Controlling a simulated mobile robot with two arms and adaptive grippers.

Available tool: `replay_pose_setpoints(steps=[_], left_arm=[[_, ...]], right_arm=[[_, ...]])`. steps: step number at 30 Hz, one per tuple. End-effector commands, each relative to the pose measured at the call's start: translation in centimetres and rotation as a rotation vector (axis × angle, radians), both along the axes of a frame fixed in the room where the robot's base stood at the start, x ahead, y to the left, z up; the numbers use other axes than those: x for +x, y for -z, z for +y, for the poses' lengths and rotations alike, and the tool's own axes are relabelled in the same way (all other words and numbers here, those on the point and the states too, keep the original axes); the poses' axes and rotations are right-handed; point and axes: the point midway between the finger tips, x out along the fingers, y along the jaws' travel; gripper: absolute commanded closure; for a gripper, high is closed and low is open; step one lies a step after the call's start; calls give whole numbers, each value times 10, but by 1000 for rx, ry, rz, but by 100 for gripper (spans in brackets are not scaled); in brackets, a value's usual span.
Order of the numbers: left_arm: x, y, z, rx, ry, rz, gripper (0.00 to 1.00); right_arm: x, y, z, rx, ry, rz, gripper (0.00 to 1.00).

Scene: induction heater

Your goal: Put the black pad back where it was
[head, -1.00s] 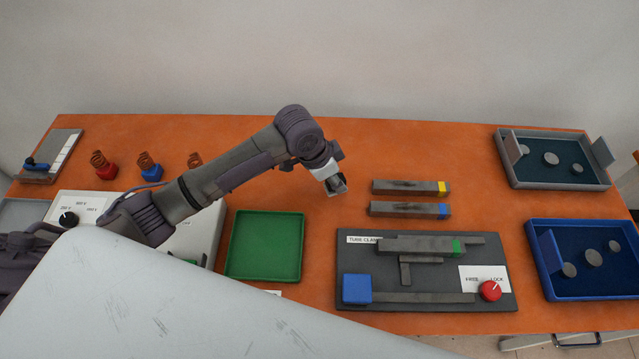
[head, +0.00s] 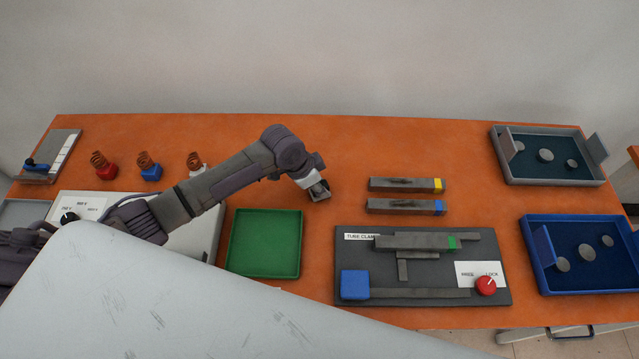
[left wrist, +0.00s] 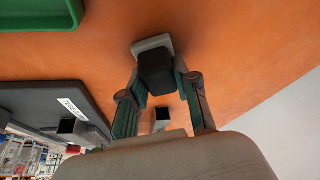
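The black pad (left wrist: 155,73) shows in the left wrist view as a dark block with a light grey plate at its far end. It sits between the fingertips of my left gripper (left wrist: 160,88), which look shut on it. In the head view my left gripper (head: 319,190) is over the orange table, right of the green tray and left of the two grey bars. There the pad is small and hard to make out. It seems held above the table; the height is unclear. My right gripper is not in view.
The green tray (head: 264,271) and the tube clamp board (head: 350,256) stand in front. Two grey bars (head: 400,185) lie to the right. Grey (head: 540,181) and blue (head: 585,287) trays stand far right. Coils stand on red (head: 105,171), blue and white bases. The table behind my gripper is clear.

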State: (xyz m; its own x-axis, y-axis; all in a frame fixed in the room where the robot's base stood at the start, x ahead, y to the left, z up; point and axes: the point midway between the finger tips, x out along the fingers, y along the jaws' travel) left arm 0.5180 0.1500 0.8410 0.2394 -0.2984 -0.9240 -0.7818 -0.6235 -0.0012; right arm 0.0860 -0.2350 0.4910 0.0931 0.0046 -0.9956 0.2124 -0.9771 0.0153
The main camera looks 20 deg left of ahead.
Motion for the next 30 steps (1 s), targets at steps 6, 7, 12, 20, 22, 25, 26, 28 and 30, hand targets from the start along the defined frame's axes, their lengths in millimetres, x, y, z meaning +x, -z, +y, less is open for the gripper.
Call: replay_pose_setpoints(steps=[6, 7, 12, 20, 22, 25, 26, 28, 30], left_arm=[[0, 0, 0, 0, 0, 1, 45], [0, 0, 0, 0, 0, 1, 45], [0, 0, 0, 0, 0, 0, 45], [-4, -23, 7, 0, 0, -4, 45], [-8, -37, 12, 1, 2, -4, 45], [-14, -58, 18, 1, 2, -4, 45], [-15, -64, 20, 1, 3, -5, 45], [-18, -77, 24, 0, 1, -3, 45], [-22, -89, 28, 2, 2, -4, 45]], right_arm=[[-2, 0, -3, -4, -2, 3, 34], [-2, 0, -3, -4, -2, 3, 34], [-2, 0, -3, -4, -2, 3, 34], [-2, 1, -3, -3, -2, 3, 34], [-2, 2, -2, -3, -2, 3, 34], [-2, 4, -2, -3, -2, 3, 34], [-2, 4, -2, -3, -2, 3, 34], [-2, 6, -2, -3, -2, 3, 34], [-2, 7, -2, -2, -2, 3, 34]])
